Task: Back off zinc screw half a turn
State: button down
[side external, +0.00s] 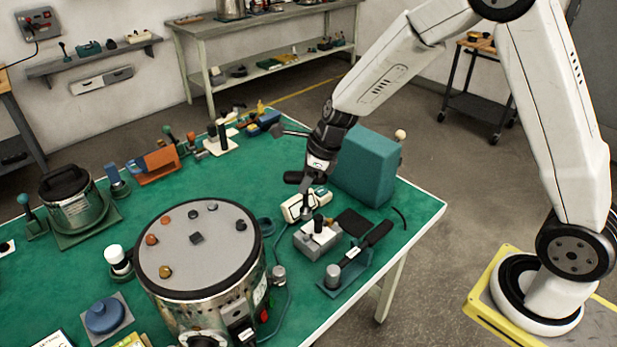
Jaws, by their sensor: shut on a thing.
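A round metal drum (183,290) with a grey top stands at the front of the green table. Its top carries several small heads: copper-coloured ones at the left, a brass-coloured one (165,271) near the front, and grey or dark ones, including a grey one (212,206) at the back. I cannot tell for sure which is the zinc screw. My gripper (305,208) points down to the right of the drum, apart from it. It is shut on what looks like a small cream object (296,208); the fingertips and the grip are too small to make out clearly.
A teal box (364,164) stands close to the right of my gripper. A grey block with a black knob (318,238) and a teal stand with a black handle (357,257) are in front. A lidded pot (73,205) stands at the left. The table's middle is fairly clear.

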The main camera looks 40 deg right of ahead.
aim_at(306, 209)
jog(key=shift+m, duration=0.3)
jog(key=shift+f, duration=0.15)
jog(key=shift+f, duration=2.8)
jog(key=shift+f, duration=1.2)
jog(key=c, duration=1.1)
grip_release()
grip_shut()
